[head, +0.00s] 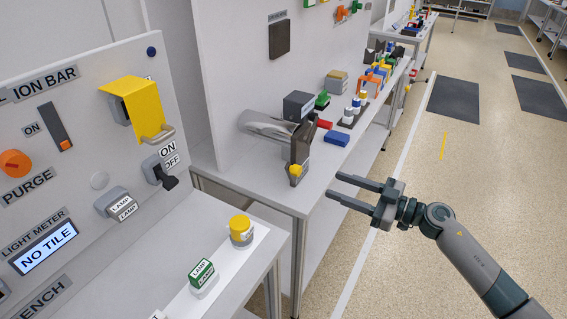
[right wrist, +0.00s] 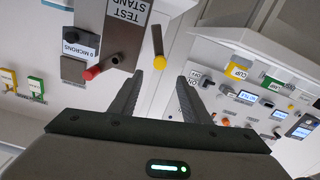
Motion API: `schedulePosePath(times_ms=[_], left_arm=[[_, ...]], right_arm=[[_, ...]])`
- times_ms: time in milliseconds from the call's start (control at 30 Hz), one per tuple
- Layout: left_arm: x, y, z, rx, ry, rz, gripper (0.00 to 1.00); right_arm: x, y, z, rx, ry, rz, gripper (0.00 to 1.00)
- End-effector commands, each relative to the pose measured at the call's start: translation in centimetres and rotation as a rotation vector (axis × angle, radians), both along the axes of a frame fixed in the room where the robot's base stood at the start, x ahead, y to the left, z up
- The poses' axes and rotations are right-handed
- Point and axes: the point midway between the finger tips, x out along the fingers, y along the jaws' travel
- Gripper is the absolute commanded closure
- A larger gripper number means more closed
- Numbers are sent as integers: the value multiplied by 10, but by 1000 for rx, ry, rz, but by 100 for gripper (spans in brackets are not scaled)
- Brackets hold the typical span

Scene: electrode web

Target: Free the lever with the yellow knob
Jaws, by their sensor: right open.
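A yellow knob (head: 296,170) shows at the near end of a grey device on the corner of the middle bench. In the right wrist view the yellow knob (right wrist: 159,63) ends a short dark lever (right wrist: 157,40) beside a panel labelled TEST STAND (right wrist: 127,20), seen upside down. My right gripper (head: 336,185) is open and empty, to the right of the knob, with its fingers pointing left toward it. In the right wrist view the knob appears near the left fingertip. I see no contact. What holds the lever cannot be made out. My left gripper is not in view.
A red-ended rod (right wrist: 95,72) shows near the lever. A blue block (head: 336,138) and a dark box (head: 298,106) are on the bench behind. A panel with a yellow cover (head: 143,105) stands at the left. The aisle floor (head: 400,275) is clear.

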Motion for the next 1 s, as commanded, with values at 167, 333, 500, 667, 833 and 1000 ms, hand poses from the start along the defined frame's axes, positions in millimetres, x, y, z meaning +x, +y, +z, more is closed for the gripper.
schedulePosePath(times_ms=[167, 333, 500, 667, 833, 1000], left_arm=[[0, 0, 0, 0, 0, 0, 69], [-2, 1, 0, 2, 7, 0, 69], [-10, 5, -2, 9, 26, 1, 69], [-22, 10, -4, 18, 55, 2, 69], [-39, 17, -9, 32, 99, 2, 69], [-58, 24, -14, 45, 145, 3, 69]], right_arm=[[0, 0, 0, 2, 0, -1, 57], [3, 3, 0, 2, 0, -1, 57], [10, 15, 1, 3, -1, 0, 57], [23, 34, 2, 5, 0, 0, 57], [40, 59, 2, 5, -1, 0, 57], [57, 85, 2, 5, -1, 0, 57]])
